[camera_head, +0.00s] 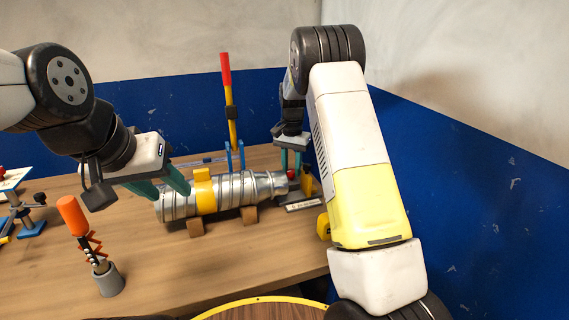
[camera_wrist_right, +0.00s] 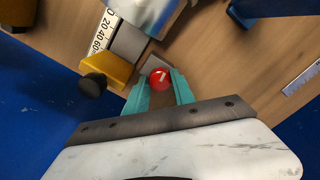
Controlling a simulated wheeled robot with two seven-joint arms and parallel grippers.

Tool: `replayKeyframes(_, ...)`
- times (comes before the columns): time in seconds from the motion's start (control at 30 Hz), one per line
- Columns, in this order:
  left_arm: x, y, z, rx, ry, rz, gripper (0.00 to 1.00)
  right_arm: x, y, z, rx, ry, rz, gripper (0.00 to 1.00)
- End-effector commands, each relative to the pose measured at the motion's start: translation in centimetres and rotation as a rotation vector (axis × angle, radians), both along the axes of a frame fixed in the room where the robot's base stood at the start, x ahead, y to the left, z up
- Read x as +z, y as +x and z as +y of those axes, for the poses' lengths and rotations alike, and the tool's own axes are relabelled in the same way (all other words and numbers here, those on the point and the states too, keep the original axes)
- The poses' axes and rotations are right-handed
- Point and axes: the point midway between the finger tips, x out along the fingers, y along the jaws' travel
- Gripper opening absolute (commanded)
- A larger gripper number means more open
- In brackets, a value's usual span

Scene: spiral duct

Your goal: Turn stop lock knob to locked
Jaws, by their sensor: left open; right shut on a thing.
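The stop lock knob is a small red knob (camera_wrist_right: 159,79) with a white mark, near the scale strip; in the head view the red knob (camera_head: 291,174) shows just past the duct's right end. My right gripper (camera_wrist_right: 160,88) is shut on the red knob, a teal finger on each side; it also shows in the head view (camera_head: 291,160), pointing down. The spiral duct (camera_head: 235,190) is silver with a yellow band and lies on wooden blocks. My left gripper (camera_head: 166,189) is open over the duct's left end; whether it touches cannot be told.
A yellow block (camera_wrist_right: 106,68) with a black knob (camera_wrist_right: 93,85) sits beside the red knob. A lever (camera_head: 229,100) with a red grip stands behind the duct. An orange-handled tool (camera_head: 72,213) stands in a grey cup (camera_head: 109,282) at front left. Blue walls bound the table.

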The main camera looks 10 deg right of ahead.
Motion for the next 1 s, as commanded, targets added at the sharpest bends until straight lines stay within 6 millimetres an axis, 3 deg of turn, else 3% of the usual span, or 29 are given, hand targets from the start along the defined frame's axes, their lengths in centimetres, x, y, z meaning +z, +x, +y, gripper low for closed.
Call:
replayKeyframes(0.77, 0.0, 0.0, 0.0, 0.0, 0.0, 0.0, 0.45, -0.07, -0.07, 0.04, -0.097, 0.0, 0.002, 0.0)
replayKeyframes(0.8, 0.0, 0.0, 0.0, 0.0, 0.0, 0.0, 0.45, -0.07, -0.06, 0.04, -0.096, 0.0, 0.002, 0.38)
replayKeyframes(0.87, 0.0, 0.0, 0.0, 0.0, 0.0, 0.0, 0.45, -0.06, -0.06, 0.04, -0.096, 0.0, 0.002, 0.5)
replayKeyframes(1.0, 0.0, 0.0, 0.0, 0.0, 0.0, 0.0, 0.45, -0.05, -0.05, -0.01, -0.096, 0.0, 0.002, 0.52)
